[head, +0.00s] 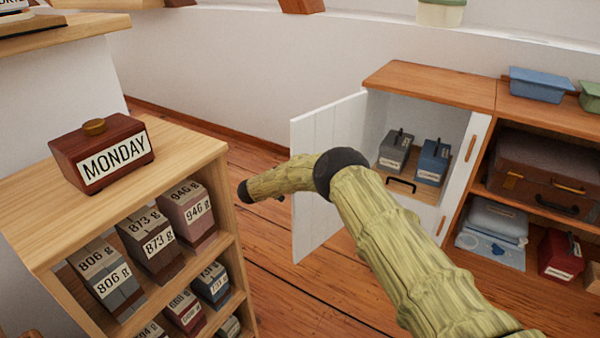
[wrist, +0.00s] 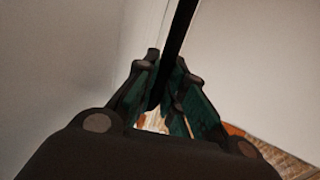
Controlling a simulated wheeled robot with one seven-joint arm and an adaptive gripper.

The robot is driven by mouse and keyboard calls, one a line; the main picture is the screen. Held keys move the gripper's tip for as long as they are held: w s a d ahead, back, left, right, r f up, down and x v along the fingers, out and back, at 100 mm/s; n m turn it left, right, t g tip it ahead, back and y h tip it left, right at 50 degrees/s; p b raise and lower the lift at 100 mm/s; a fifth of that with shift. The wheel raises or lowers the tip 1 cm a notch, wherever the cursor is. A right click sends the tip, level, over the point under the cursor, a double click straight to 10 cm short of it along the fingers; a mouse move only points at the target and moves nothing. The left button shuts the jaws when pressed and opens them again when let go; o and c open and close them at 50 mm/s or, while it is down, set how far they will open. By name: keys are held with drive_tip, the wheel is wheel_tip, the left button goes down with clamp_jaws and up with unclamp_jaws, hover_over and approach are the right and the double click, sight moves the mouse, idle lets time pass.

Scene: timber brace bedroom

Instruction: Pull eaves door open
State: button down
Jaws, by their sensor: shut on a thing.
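The eaves door (head: 322,130) is a white panel standing well open at the left side of a low cabinet, swung out over the floor. My arm crosses in front of it, and its wrist end is just left of the door's free edge. My gripper (wrist: 166,72) is shut around a black bar handle (wrist: 183,28) in the wrist view. In the head view the gripper is mostly hidden, and the held handle cannot be made out. Pale surfaces lie on both sides of the handle in the wrist view.
Inside the cabinet stand a grey box (head: 396,150) and a blue box (head: 433,162). Open shelves at right hold a brown suitcase (head: 545,165). A wooden shelf unit (head: 190,143) with labelled boxes and a MONDAY box (head: 100,155) stands at left. Bare floor (head: 280,300) lies between.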

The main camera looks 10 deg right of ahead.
drive_tip(key=shift+d, duration=0.3)
drive_tip(key=c, duration=1.5)
unclamp_jaws()
drive_tip(key=shift+d, duration=0.1)
drive_tip(key=shift+a, duration=0.25)
drive_tip(key=shift+a, duration=0.1)
drive_tip(key=v, duration=1.1)
drive_tip(key=shift+s+a, duration=0.2)
drive_tip(key=shift+a, duration=0.15)
